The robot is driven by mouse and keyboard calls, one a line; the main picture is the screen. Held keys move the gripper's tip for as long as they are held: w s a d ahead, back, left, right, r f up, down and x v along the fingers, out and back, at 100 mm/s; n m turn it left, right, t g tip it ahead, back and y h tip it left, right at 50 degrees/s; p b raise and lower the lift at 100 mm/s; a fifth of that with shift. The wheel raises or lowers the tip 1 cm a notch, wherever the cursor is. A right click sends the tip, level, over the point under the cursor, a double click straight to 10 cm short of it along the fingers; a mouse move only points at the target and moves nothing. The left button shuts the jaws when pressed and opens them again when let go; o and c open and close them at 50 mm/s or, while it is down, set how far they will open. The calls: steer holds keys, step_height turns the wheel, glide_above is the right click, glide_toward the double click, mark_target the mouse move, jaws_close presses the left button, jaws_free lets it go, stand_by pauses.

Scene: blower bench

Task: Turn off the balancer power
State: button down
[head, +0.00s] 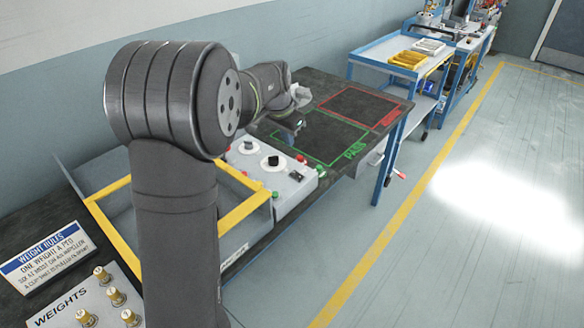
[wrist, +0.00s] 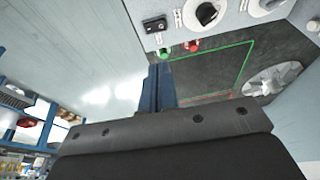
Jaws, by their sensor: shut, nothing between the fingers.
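The balancer's light grey control panel (head: 283,186) stands on the bench behind my arm. It carries knobs, red and green buttons, and a small black switch (head: 296,176) near its right edge. In the wrist view the black switch (wrist: 154,24) is at the top, with a green button (wrist: 165,52) and a red button (wrist: 192,46) below it. Labels are too small to read. My gripper (head: 297,126) is shut and empty, over the bench beyond the panel. In the wrist view its fingertips (wrist: 158,68) appear just below the green button, apart from the switch.
A yellow frame (head: 244,209) borders the balancer beside the panel. Green PASS (head: 335,137) and red (head: 358,106) outlines mark the dark bench top. A weights board (head: 98,300) and rules sign (head: 45,258) are at lower left. A blue cart (head: 388,48) stands behind; the right floor is clear.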

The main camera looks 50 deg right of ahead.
mark_target(293, 174)
steer(key=x, duration=0.8)
steer(key=a+x, duration=0.1)
steer(key=x, duration=0.4)
steer(key=shift+w+f, duration=0.1)
steer(key=shift+f, duration=0.45)
steer(key=shift+w+f, duration=0.15)
steer(key=shift+f, duration=0.15)
steer(key=shift+s+r, duration=0.15)
steer(key=shift+s, duration=0.65)
